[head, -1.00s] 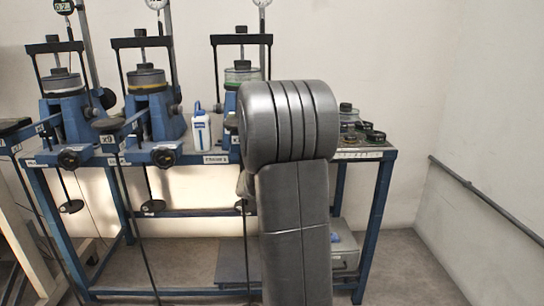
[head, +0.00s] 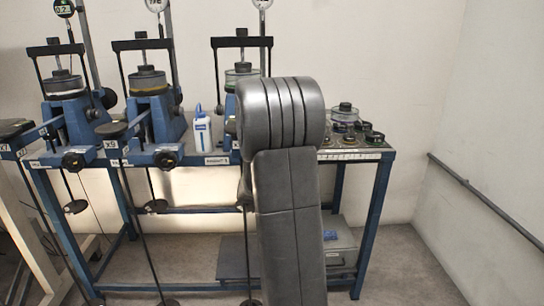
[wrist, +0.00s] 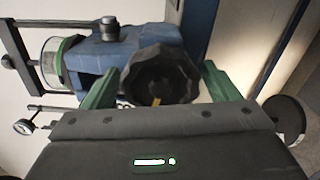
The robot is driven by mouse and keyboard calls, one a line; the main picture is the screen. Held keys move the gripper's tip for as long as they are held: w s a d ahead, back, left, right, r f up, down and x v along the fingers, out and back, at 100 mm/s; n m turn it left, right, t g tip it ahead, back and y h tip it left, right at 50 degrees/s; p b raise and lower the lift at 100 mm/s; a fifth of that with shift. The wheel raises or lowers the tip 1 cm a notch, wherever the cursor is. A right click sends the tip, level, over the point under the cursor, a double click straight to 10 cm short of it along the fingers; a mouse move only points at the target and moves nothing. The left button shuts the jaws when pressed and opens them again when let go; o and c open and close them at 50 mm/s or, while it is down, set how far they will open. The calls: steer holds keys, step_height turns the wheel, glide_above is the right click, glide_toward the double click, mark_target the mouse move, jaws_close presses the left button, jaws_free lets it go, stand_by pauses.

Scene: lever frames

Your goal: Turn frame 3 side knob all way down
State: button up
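In the wrist view a black faceted side knob (wrist: 160,72) with a small yellow mark at its lower edge sits on a blue lever frame (wrist: 110,52). My gripper (wrist: 160,88) is open, with one green finger on each side of the knob. A small gap seems to show beside the knob; contact cannot be told. In the head view the third frame from the left (head: 241,72) stands behind my arm, which hides its lower part and side knob. The gripper is hidden there too.
Two more blue frames (head: 66,110) (head: 150,105) stand to the left, with side knobs (head: 73,162) (head: 166,159) at the table's front edge. A white bottle (head: 202,133) stands between frames. Weights and tins (head: 350,125) lie at the right end of the table (head: 378,190).

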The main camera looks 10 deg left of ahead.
steer(key=shift+s, duration=0.1)
steer(key=b+v, duration=0.1)
steer(key=v, duration=0.5)
stand_by(0.3)
stand_by(0.6)
steer(key=p+x, duration=0.1)
steer(key=x, duration=0.4)
steer(key=shift+w, duration=0.45)
steer(key=shift+w+a+f+m, duration=0.1)
steer(key=shift+w+f+m, duration=0.1)
steer(key=shift+m, duration=0.1)
steer(key=shift+s+m+b, duration=0.1)
steer(key=shift+m+b, duration=0.55)
steer(key=shift+m, duration=0.25)
steer(key=shift+m+b, duration=0.6)
steer(key=shift+m, duration=0.2)
steer(key=shift+r+m+b, duration=0.15)
steer(key=shift+m+b, duration=0.4)
steer(key=shift+m, duration=0.55)
